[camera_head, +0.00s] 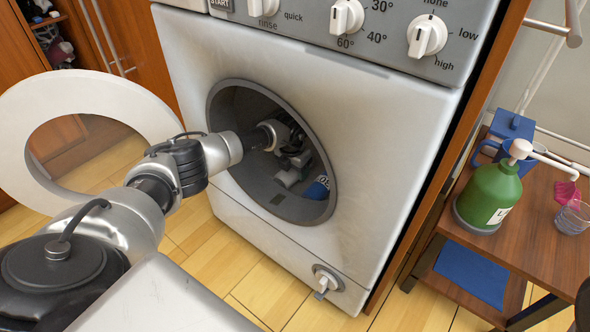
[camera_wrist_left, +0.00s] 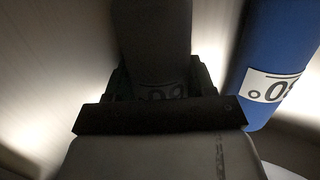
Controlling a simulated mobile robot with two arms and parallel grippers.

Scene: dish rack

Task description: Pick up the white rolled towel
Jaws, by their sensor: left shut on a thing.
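My left gripper (camera_head: 293,160) is inside the washing machine's round drum opening (camera_head: 262,190). In the left wrist view its jaws (camera_wrist_left: 152,95) are shut on a rolled towel (camera_wrist_left: 152,40) with a printed label partly hidden at the jaws. The roll is in shadow and looks dark grey, so its white colour cannot be made out. In the head view the held roll cannot be made out clearly. A blue roll with a white label (camera_head: 318,188) lies beside it in the drum; it also shows in the left wrist view (camera_wrist_left: 268,60). My right gripper is not in view.
The open round white door (camera_head: 20,115) stands left of the machine.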

